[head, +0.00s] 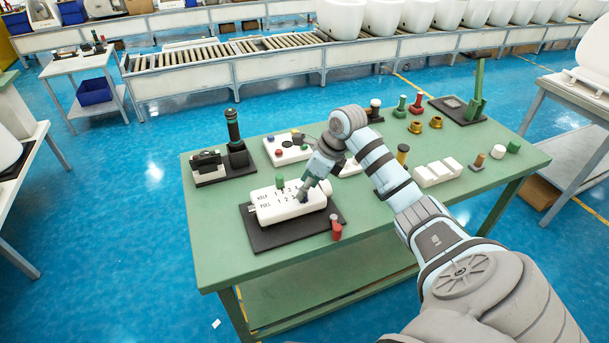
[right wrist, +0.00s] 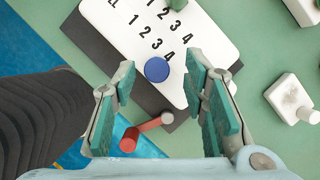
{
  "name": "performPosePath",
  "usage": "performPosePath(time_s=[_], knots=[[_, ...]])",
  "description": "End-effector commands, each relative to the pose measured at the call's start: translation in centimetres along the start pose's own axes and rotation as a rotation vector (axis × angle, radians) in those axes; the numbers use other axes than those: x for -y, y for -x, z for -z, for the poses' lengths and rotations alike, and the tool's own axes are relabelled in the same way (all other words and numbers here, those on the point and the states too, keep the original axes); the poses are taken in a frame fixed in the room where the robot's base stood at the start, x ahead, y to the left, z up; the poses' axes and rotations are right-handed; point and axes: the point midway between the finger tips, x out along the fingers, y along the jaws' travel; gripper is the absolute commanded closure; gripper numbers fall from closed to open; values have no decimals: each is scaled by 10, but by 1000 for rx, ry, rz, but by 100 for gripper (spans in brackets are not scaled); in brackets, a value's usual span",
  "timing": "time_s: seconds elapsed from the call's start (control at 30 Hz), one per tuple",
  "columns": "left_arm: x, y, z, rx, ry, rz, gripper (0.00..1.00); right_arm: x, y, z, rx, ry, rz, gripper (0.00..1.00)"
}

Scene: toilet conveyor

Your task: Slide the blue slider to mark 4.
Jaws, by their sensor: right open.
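The white slider box (head: 290,212) lies on a black base (head: 257,240), with two printed rows of marks 1 to 4. The blue slider's round knob (right wrist: 157,69) shows in the right wrist view beside the 4 of the lower row. In the head view my gripper covers it. The green slider knob (head: 280,182) stands at the far edge of the box. My right gripper (right wrist: 160,80) is open over the box, its fingertips on either side of the blue knob in the picture. Contact cannot be told. My left gripper is not in view.
Other fixtures, including a button box (head: 284,152) and white blocks (head: 437,172), stand on the green table (head: 225,265). Its front left is bare.

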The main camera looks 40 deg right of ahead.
Motion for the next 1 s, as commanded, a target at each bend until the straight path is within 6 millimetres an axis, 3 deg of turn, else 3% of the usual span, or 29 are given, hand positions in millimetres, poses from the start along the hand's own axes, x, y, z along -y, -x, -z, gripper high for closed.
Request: performPosePath(time_s=[0.2,0.4,1.0], knots=[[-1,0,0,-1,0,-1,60,2,61,2,0,1,7,60],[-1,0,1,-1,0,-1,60,2,96,2,0,-2,3,60],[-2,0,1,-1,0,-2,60,0,98,1,7,0,-3,60]])
